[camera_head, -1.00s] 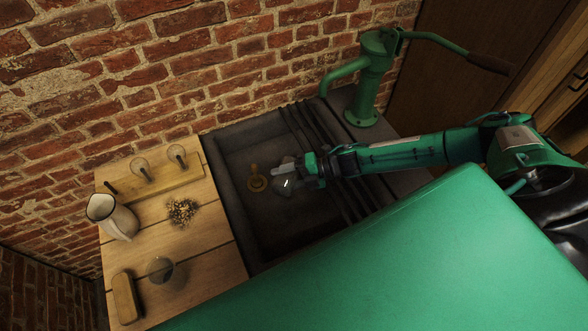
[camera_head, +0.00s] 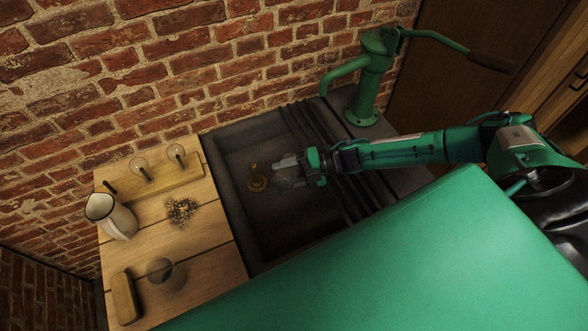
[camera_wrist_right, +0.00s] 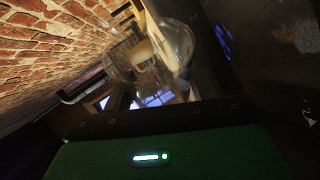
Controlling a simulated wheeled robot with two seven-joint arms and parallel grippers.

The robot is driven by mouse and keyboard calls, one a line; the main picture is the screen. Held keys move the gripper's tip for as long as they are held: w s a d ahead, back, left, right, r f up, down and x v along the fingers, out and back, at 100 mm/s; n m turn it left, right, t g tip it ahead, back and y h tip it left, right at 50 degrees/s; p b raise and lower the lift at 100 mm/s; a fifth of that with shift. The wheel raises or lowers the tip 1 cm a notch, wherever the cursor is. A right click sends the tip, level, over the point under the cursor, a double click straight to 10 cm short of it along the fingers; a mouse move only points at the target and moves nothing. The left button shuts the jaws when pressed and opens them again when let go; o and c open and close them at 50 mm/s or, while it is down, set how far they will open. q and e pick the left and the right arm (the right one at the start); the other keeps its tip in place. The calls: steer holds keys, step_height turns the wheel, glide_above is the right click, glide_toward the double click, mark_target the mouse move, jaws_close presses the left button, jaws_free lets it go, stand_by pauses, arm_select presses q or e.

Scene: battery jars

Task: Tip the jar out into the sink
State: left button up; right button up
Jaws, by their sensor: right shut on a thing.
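My right gripper (camera_head: 296,166) reaches in from the right over the dark stone sink (camera_head: 225,205). It is shut on a clear glass jar (camera_head: 288,181), which is faint and hard to make out against the dark basin. The right wrist view shows the jar large and transparent (camera_wrist_right: 185,42), with the background visible through it. The jar looks tilted, but I cannot tell exactly how far, or whether liquid is in it. A brass drain fitting (camera_head: 257,184) stands in the basin just left of the jar. My left gripper is not in view.
A green hand pump (camera_head: 372,85) stands behind the sink's right side. On the wooden counter (camera_head: 212,255) at left are a wooden rack (camera_head: 160,181) with glass jars, a pitcher (camera_head: 118,221), a dried bunch (camera_head: 182,210), another glass jar (camera_head: 160,269) and a wooden block (camera_head: 124,298).

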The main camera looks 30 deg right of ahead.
mark_target(284, 188)
steer(key=shift+w+d, duration=0.1)
steer(key=shift+r+m, duration=0.2)
steer(key=shift+m, duration=0.1)
steer(key=shift+s+a+f+n+h+p, duration=0.25)
steer(key=shift+f+n+h, duration=0.2)
steer(key=shift+n, duration=0.15)
steer(key=shift+s+a+f+n+h+p, duration=0.15)
steer(key=shift+s+a+f+n+h, duration=0.1)
steer(key=shift+f+n+h, duration=0.3)
steer(key=shift+f+n+t, duration=0.1)
steer(key=shift+n+t, duration=0.25)
steer(key=shift+t, duration=0.05)
steer(key=shift+s+a+f+n+t+h, duration=0.3)
steer(key=shift+s+a+f+n+h, duration=0.25)
steer(key=shift+a+f+n+h, duration=0.1)
steer(key=a+f+n+t+h, duration=0.1)
steer(key=n+t+h, duration=0.1)
steer(key=s+f+n+t+h, duration=0.1)
steer(key=n+t+h, duration=0.1)
steer(key=n, duration=0.1)
steer(key=s+a+f+n+t+h, duration=0.1)
steer(key=n+h, duration=0.1)
steer(key=n, duration=0.1)
steer(key=shift+s+a+f+t+b, duration=0.15)
steer(key=shift+a+f+t+b, duration=0.15)
steer(key=shift+t, duration=0.1)
